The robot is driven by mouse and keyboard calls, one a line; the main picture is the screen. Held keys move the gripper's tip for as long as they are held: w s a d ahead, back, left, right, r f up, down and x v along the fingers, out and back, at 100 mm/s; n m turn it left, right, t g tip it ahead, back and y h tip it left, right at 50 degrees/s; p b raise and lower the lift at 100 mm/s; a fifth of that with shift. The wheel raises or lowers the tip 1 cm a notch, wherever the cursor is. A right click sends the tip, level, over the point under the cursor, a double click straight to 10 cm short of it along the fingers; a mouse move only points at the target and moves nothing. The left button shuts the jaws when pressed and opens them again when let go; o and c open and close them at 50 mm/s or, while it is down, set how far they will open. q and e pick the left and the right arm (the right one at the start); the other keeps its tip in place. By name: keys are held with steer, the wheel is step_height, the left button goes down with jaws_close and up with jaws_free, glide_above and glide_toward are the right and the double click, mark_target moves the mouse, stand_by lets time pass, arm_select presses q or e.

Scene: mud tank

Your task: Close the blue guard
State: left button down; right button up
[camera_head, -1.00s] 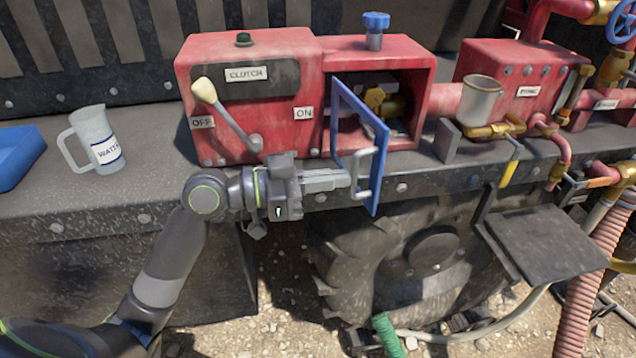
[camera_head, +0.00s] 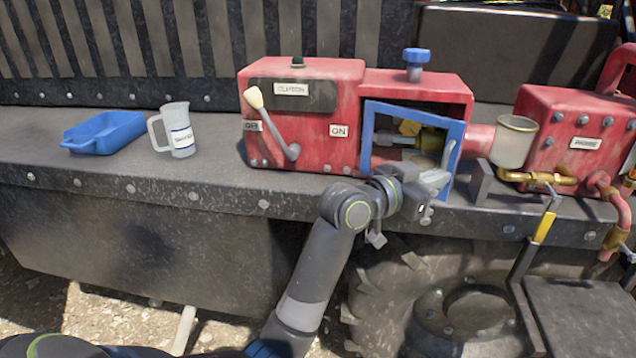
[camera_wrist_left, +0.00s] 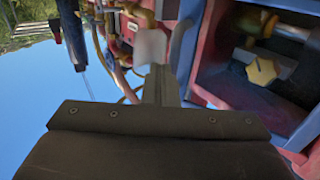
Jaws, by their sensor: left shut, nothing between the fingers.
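The blue guard (camera_head: 412,108) is an open rectangular frame on the front of the red box (camera_head: 440,88). It stands across the box's opening, and its lower right corner looks slightly out from the box. A pale handle (camera_head: 447,153) is on its right side. My left gripper (camera_head: 436,182) is shut and empty, in front of the guard's lower right part, by the handle. Whether they touch cannot be told. In the left wrist view the gripper's fingers (camera_wrist_left: 162,85) show beside the blue frame (camera_wrist_left: 308,130), with brass parts (camera_wrist_left: 262,72) visible inside the opening.
The clutch lever (camera_head: 270,122) stands left of the guard. A metal cup (camera_head: 513,142) and brass pipework (camera_head: 535,179) are to the right. A water jug (camera_head: 177,132) and a blue tray (camera_head: 112,131) stand on the left of the ledge (camera_head: 225,190).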

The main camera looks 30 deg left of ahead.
mark_target(451, 165)
arm_select(q)
steer(key=w+y, duration=0.1)
steer(key=w, duration=0.1)
steer(key=w+d+n+t+y, duration=0.1)
steer(key=w, duration=0.1)
steer(key=w+n+y+p, duration=0.1)
steer(key=w, duration=0.1)
steer(key=shift+w+d+t, duration=0.4)
steer(key=shift+w+d, duration=0.1)
steer(key=shift+w, duration=1.2)
